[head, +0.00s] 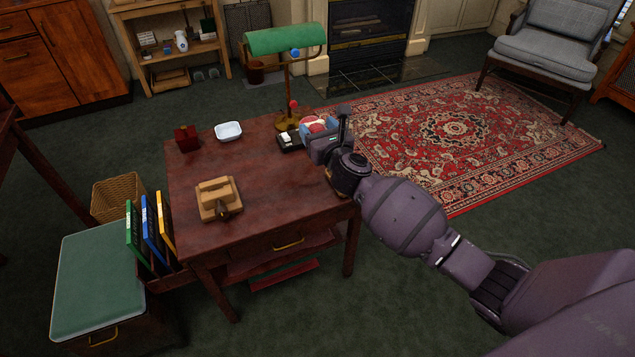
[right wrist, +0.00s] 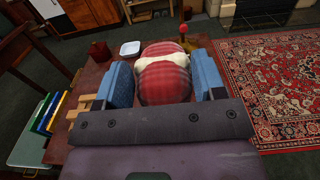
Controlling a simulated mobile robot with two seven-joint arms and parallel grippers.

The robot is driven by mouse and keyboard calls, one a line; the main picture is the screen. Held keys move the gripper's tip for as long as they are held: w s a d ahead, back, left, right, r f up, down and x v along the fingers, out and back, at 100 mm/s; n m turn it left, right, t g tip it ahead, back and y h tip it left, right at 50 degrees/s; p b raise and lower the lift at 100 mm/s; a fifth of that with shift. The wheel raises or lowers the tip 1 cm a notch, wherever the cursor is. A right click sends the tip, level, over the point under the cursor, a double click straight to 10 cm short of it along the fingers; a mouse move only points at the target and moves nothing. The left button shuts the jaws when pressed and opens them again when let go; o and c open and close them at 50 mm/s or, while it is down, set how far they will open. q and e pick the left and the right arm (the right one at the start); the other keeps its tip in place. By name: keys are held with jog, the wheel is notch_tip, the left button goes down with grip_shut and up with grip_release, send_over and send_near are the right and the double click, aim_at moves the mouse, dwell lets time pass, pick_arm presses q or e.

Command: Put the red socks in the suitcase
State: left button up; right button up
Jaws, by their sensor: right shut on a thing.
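The red socks (head: 316,124) are a rolled red bundle with a cream band, over the far right part of the desk. In the right wrist view the socks (right wrist: 165,82) fill the space between two blue finger pads. My right gripper (head: 322,130) is shut on them, near the foot of the lamp. I cannot tell if the socks still touch the desk top. My left gripper is not in view. No open suitcase shows. A closed green-topped box (head: 98,270) with a brass handle stands at lower left; I cannot tell if it is the suitcase.
The dark red desk (head: 265,215) bears a green lamp (head: 284,42), a white dish (head: 228,131), a dark red cube (head: 187,137) and a light wooden object (head: 217,198). Several upright books (head: 150,232) and a wicker basket (head: 117,195) stand left of it. The rug (head: 460,130) is clear.

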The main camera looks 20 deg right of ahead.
jog(key=shift+w+f, duration=0.3)
notch_tip(320, 180, down, 15)
jog(key=b, duration=0.8)
jog(key=shift+f+b, duration=0.2)
jog(key=shift+b, duration=0.2)
notch_tip(320, 180, down, 4)
jog(key=b, duration=0.2)
jog(key=shift+b, duration=0.3)
jog(key=shift+f, duration=0.35)
jog(key=shift+r+b, duration=0.1)
jog(key=shift+b, duration=0.2)
jog(key=shift+r, duration=0.3)
jog(key=shift+f, duration=0.2)
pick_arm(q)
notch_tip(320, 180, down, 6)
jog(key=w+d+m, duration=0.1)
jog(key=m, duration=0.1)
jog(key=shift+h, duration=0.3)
pick_arm(e)
jog(key=o, duration=0.9)
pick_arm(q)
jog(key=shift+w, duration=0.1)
